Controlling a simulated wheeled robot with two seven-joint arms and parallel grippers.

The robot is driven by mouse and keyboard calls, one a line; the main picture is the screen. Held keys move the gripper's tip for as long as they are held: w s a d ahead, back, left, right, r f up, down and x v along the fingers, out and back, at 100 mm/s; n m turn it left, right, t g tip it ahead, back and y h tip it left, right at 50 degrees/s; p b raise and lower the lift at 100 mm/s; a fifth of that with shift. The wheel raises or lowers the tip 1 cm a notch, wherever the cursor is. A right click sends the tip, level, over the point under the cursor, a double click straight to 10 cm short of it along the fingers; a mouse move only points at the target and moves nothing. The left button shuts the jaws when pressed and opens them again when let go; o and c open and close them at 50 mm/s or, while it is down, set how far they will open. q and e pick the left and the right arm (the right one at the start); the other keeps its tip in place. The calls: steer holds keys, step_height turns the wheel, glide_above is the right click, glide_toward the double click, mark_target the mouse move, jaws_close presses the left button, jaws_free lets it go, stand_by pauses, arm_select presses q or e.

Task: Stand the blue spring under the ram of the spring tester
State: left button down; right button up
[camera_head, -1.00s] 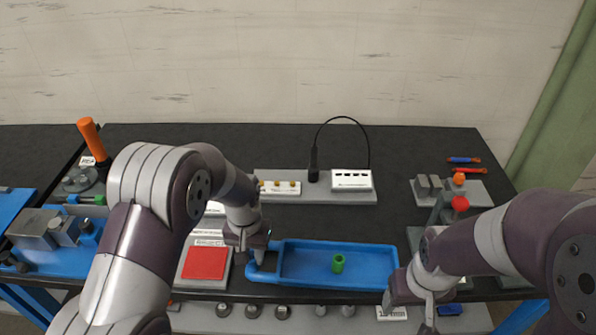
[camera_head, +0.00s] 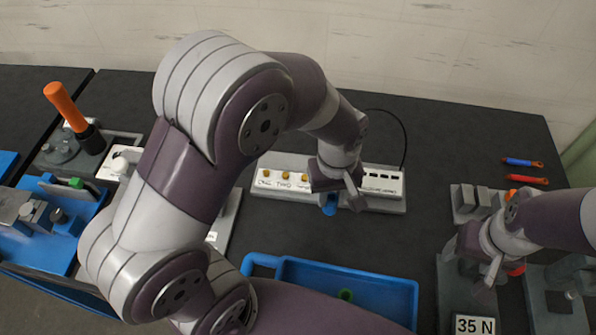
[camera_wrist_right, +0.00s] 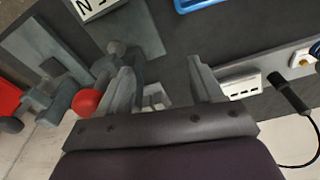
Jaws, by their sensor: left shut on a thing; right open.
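My left gripper (camera_head: 340,198) is shut on the blue spring (camera_head: 329,207). It holds it at the back of the table, in front of the white-labelled rack; the fingers hide part of the spring. The spring tester (camera_head: 453,288) is a grey stand at the right with a "35 N" display (camera_head: 474,325) and a red ball knob (camera_head: 517,269). The red knob also shows in the right wrist view (camera_wrist_right: 86,103). My right gripper (camera_head: 485,268) is open and empty beside the knob, covering much of the tester. The ram cannot be made out clearly.
A blue tray (camera_head: 400,287) with a green spring (camera_head: 345,295) lies at the front. The grey rack (camera_head: 265,187) with yellow knobs and a black cable is behind it. Grey blocks (camera_head: 470,199) and blue and red tools (camera_head: 525,170) are at the right. Clear table lies between tray and rack.

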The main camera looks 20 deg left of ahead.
arm_select(q)
steer(key=shift+s+a+f, duration=0.1)
steer(key=shift+s+a, duration=0.05)
steer(key=shift+a, duration=0.25)
steer(key=a+f+p, duration=0.1)
steer(key=a+f, duration=0.2)
steer(key=w+a+f, duration=0.1)
steer(key=a+f, duration=0.3)
steer(key=w+a+f+p, duration=0.1)
steer(key=a+f, duration=0.2)
steer(key=shift+w+a+f+p, duration=0.2)
steer(key=shift+a+p, duration=0.1)
steer(key=shift+w+f, duration=0.1)
steer(key=shift+f, duration=0.2)
steer(key=c, duration=0.8)
jaws_free()
